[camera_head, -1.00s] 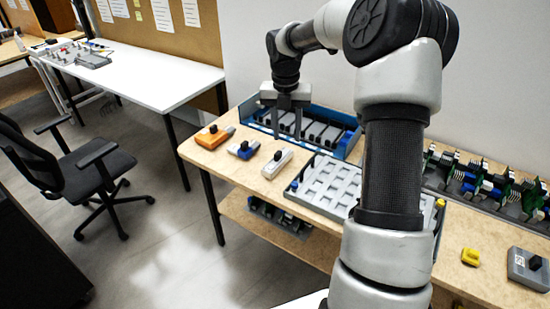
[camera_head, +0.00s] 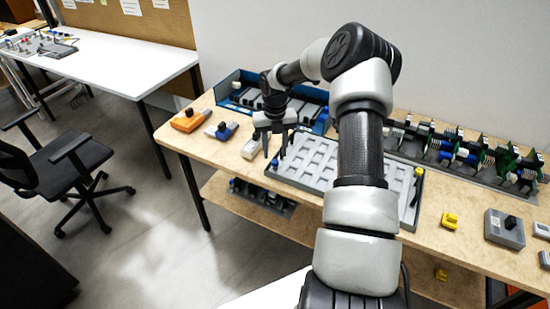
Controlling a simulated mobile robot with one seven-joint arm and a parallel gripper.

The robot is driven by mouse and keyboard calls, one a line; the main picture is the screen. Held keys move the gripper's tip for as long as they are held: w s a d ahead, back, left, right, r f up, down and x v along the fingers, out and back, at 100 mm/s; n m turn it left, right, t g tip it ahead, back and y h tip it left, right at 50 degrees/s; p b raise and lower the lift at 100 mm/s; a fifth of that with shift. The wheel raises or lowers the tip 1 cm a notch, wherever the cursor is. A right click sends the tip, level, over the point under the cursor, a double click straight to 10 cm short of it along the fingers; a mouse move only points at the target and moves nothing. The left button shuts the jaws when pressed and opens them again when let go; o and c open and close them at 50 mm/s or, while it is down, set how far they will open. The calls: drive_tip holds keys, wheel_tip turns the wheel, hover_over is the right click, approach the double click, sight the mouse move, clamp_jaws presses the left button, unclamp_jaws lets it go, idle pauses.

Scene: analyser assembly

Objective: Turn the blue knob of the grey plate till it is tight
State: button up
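The grey plate (camera_head: 310,182) lies on the wooden table, with rows of pale square pockets. Its small blue knob (camera_head: 275,162) is at the near left corner. A yellow knob (camera_head: 419,171) sits at the plate's right end. My gripper (camera_head: 275,154) points down over the blue knob, with its two dark fingers apart and nothing seen between them. The fingertips are close to the knob; I cannot tell whether they touch it. Part of the plate is hidden behind my arm.
A blue bin (camera_head: 238,88) with grey parts stands behind. Orange (camera_head: 187,121), blue (camera_head: 221,131) and white (camera_head: 251,148) blocks lie left of the gripper. A rack of green boards (camera_head: 470,155) is right. A yellow piece (camera_head: 449,221) and a grey box (camera_head: 504,228) lie front right.

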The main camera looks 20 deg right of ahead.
sight(275, 161)
drive_tip(key=shift+f, duration=1.85)
clamp_jaws()
